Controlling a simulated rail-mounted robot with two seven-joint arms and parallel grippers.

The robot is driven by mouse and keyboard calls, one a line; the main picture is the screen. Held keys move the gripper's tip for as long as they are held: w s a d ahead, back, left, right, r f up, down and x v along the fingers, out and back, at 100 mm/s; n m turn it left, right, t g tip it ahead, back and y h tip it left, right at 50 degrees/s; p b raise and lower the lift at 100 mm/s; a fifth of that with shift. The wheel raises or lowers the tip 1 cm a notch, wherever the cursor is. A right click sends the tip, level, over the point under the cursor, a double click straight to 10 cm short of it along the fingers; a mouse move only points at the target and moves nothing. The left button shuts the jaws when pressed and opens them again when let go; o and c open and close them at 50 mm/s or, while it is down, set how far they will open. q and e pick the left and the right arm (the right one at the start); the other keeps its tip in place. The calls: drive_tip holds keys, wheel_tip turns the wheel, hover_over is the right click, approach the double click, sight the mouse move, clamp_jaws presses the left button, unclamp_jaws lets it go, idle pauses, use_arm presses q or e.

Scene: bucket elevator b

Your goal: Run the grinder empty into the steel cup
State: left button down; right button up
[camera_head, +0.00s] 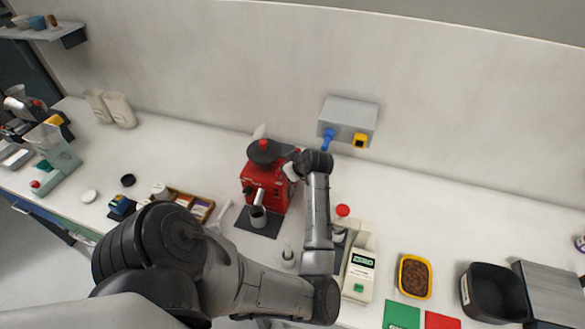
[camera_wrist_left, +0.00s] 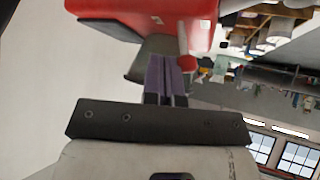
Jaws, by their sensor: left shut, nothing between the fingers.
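The red grinder (camera_head: 259,184) with a dark round top (camera_head: 264,152) stands upright against the back of the counter. The steel cup (camera_head: 258,216) is at the grinder's front, on a dark mat (camera_head: 246,223). My left gripper (camera_head: 289,171) is at the grinder's upper right side; its fingertips are hard to make out in the head view. In the left wrist view the purple fingers (camera_wrist_left: 166,75) are shut and empty. Contact cannot be told. My right gripper is not in view.
A wooden tray of small packs (camera_head: 200,208) is left of the mat. A white scale-like device (camera_head: 359,274) and a yellow bowl of beans (camera_head: 414,276) stand at the right. A grey box with blue and yellow fittings (camera_head: 347,118) is on the wall behind.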

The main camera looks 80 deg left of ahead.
use_arm(q)
drive_tip(key=shift+r+p, duration=0.6)
drive_tip(key=shift+r, duration=0.15)
drive_tip(key=shift+d, duration=0.1)
drive_tip(key=p+v, duration=0.6)
drive_tip(key=v, duration=0.4)
drive_tip(key=shift+s+d+f, duration=0.2)
drive_tip(key=shift+d, duration=0.05)
idle(0.3)
